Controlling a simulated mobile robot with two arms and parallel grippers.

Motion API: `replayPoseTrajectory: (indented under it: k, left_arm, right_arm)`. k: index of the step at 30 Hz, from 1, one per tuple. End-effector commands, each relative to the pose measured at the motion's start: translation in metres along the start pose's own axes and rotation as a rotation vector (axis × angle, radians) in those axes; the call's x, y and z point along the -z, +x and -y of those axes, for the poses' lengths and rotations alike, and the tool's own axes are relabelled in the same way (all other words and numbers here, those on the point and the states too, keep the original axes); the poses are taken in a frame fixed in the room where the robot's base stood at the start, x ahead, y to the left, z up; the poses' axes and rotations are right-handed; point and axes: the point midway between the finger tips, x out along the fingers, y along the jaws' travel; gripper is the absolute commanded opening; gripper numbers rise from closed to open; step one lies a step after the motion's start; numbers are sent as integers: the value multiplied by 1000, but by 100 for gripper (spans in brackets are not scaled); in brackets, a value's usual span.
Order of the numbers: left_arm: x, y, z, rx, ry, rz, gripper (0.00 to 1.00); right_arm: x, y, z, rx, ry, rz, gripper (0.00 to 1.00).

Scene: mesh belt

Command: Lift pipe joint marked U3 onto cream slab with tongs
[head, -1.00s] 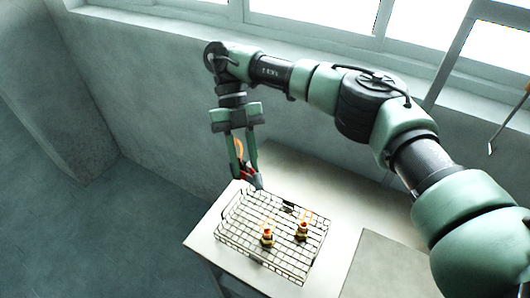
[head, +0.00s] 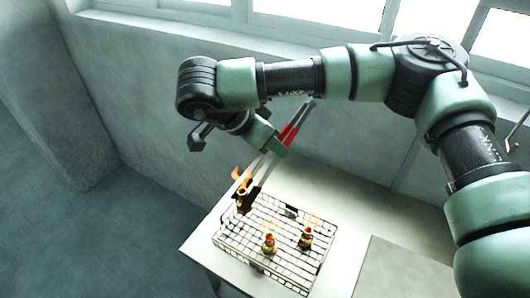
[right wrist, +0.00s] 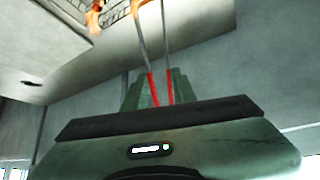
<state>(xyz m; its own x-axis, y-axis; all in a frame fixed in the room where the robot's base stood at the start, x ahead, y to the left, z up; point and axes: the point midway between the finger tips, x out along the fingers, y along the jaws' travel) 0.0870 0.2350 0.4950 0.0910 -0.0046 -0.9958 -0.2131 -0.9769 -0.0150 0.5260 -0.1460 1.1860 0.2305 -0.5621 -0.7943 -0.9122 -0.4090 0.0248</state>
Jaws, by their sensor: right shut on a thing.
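My right gripper (head: 272,140) is shut on tongs with red grips (head: 291,132); the tongs slant down to the left. In the right wrist view the tongs (right wrist: 153,88) stand between its green fingers. The tong tips are at a glowing, flaming pipe joint (head: 242,191) by the far left corner of the mesh belt (head: 238,244). I cannot tell whether that joint is held or clear of the mesh. Two more glowing joints, one (head: 269,242) and another (head: 306,236), stand on the mesh. No U3 mark is readable. My left gripper is out of view.
The mesh lies on a pale table (head: 335,205). A flat greyish-cream slab (head: 400,272) is at the lower right; I cannot tell if it is the named slab. A wall and windows stand behind. The table between mesh and slab is clear.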

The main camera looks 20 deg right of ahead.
Motion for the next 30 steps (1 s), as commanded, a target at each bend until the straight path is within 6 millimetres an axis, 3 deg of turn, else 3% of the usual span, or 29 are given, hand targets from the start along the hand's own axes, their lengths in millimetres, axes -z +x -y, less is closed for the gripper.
replayPoseTrajectory:
  k: [6, 12, 24, 30]
  left_arm:
    - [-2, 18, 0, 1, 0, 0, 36]
    - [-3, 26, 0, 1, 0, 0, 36]
    - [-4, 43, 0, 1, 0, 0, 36]
    - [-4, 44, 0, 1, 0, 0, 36]
  right_arm:
    - [12, 10, -8, 255, -329, -6, 0]
    - [20, 12, -13, 419, -544, -12, 0]
    - [36, 14, -22, 674, -882, -30, 0]
    - [39, 12, -23, 717, -941, -32, 0]
